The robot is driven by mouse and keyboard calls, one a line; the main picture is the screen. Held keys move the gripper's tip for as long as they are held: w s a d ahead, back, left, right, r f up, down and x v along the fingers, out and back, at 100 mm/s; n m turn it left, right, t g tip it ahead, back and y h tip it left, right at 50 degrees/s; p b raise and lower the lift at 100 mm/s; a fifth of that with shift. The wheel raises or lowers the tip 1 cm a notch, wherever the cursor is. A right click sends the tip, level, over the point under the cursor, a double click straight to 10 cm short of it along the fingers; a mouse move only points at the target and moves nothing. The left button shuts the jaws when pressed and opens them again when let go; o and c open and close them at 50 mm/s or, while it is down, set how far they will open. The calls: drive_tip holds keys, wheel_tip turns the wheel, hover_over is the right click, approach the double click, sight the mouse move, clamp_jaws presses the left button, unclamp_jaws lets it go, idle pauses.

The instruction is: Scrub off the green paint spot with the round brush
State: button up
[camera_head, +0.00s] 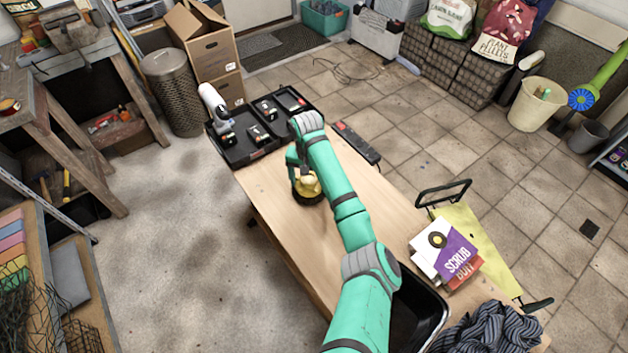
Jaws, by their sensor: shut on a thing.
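The round brush (308,187) has a yellow top and a dark round base. It is low over the wooden bench top (272,209), left of my arm; I cannot tell whether its bristles touch the wood. My gripper (301,170) points down and is shut on the brush from above. My green arm reaches across the bench from the lower right and hides part of the top. I see no green paint spot; it may lie under the brush or behind the arm.
A black open tool case (241,151) with tools stands at the bench's far end. A dark power strip (357,143) lies at the far right edge. Scrub boxes (446,256), a dark tub (420,303) and a striped cloth (487,328) crowd the near right. The bench's left side is clear.

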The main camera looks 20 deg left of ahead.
drive_tip(key=shift+s+a+f, duration=0.1)
drive_tip(key=shift+s+a, duration=0.6)
drive_tip(key=shift+s, duration=0.25)
drive_tip(key=shift+w+r, duration=0.15)
drive_tip(key=shift+r, duration=3)
drive_tip(key=shift+d+r, duration=0.1)
drive_tip(key=shift+r, duration=1.4)
